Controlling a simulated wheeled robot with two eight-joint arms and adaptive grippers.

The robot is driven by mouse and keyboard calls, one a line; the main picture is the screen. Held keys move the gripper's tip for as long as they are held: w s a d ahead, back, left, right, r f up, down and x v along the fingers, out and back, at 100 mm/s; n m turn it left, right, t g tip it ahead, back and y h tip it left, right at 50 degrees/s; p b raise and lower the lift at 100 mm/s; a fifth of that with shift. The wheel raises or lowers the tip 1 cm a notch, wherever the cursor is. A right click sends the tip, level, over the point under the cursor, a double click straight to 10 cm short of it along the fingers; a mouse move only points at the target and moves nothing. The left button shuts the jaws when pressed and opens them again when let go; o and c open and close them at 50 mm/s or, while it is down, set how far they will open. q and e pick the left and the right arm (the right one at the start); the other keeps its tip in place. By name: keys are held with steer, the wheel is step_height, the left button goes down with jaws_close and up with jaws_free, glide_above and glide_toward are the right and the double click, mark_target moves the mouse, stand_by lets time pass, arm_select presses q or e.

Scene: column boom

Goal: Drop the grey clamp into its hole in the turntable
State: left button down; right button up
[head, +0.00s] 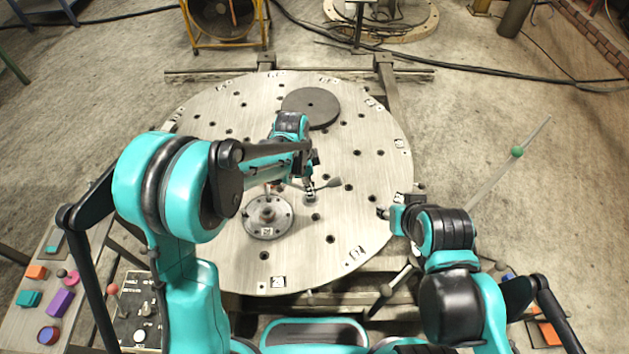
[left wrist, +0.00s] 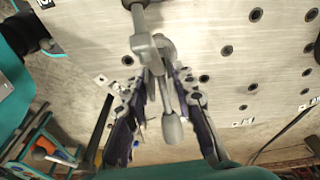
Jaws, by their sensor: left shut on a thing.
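The grey clamp (head: 328,184) is in my left gripper (head: 306,178), low over the middle of the round metal turntable (head: 215,140). In the left wrist view the clamp (left wrist: 147,50) sits between the two dark fingers (left wrist: 165,112), its rounded handle end toward the camera. The turntable (left wrist: 215,35) fills the upper part of that view and has several dark holes. The clamp's lower end is partly hidden, so I cannot tell whether it is in a hole. My right gripper (head: 383,212) is at the turntable's right edge; its fingers are too small to read.
A metal flange with a post (head: 268,218) stands on the turntable left of the clamp. A dark grey disc (head: 311,106) lies at its far side. A control box (head: 139,312) and a tray of coloured blocks (head: 22,325) are at lower left. The turntable's right part is clear.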

mark_target(314, 205)
arm_select(q)
steer(key=shift+d+m, duration=0.5)
steer(key=shift+d, duration=0.15)
steer(key=shift+w+d+f+m, duration=0.1)
steer(key=shift+d+f+m, duration=0.2)
steer(key=shift+m, duration=0.1)
step_height(314, 205, down, 6)
steer(key=b, duration=0.4)
steer(key=shift+a+f, duration=0.1)
steer(key=shift+b, duration=0.35)
stand_by(0.3)
steer(key=shift+f+b, duration=1.8)
steer(key=shift+f, duration=0.45)
steer(key=c, duration=1.5)
jaws_free()
steer(key=shift+r, duration=0.1)
steer(key=shift+c, duration=0.2)
